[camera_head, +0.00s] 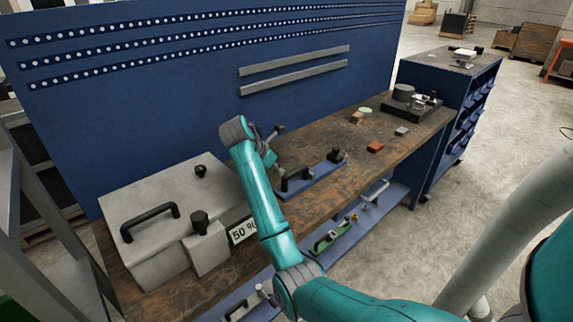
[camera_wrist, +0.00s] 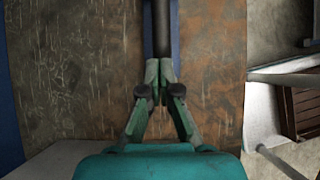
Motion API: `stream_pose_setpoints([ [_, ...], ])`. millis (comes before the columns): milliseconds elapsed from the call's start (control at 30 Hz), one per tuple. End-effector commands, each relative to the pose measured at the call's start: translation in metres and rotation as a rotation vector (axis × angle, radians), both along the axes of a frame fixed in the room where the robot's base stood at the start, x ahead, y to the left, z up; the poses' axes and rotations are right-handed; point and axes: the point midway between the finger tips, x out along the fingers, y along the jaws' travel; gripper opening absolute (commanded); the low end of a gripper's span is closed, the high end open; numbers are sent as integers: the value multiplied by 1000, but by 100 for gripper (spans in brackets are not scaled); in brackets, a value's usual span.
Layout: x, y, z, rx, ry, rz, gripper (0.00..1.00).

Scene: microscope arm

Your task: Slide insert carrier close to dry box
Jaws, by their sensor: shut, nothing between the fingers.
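The insert carrier (camera_head: 318,182) is a long blue plate with a black handle and a black knob, lying on the bench. The dry box (camera_head: 165,240) is a big grey box with a black handle and a "50 %" label, left of the carrier with bare bench between. My gripper (camera_wrist: 159,72) is shut and empty. In the wrist view its tips meet the near end of a dark bar (camera_wrist: 161,30), which looks like the carrier's handle, with a strip of blue plate beside it. I cannot tell whether they touch. My arm hides part of the gripper in the head view.
The wooden bench (camera_head: 345,150) runs along a blue back panel (camera_head: 200,80). A red block (camera_head: 375,147), a small grey block (camera_head: 402,131) and a black stand (camera_head: 412,108) lie to the right. A lower shelf holds a green piece (camera_head: 332,238).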

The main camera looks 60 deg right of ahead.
Motion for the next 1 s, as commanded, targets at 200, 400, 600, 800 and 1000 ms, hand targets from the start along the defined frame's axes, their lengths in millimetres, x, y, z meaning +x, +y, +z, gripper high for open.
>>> stream_pose_setpoints([
  [200,-10,-38,1,-1,-3,-4,0],
  [400,-18,-74,1,-1,-4,-3,0],
  [600,-25,-103,1,-2,-4,-2,0],
  [800,-25,-104,-13,-1,-4,0,0],
  [1000,-25,-104,-18,2,-2,0,0],
])
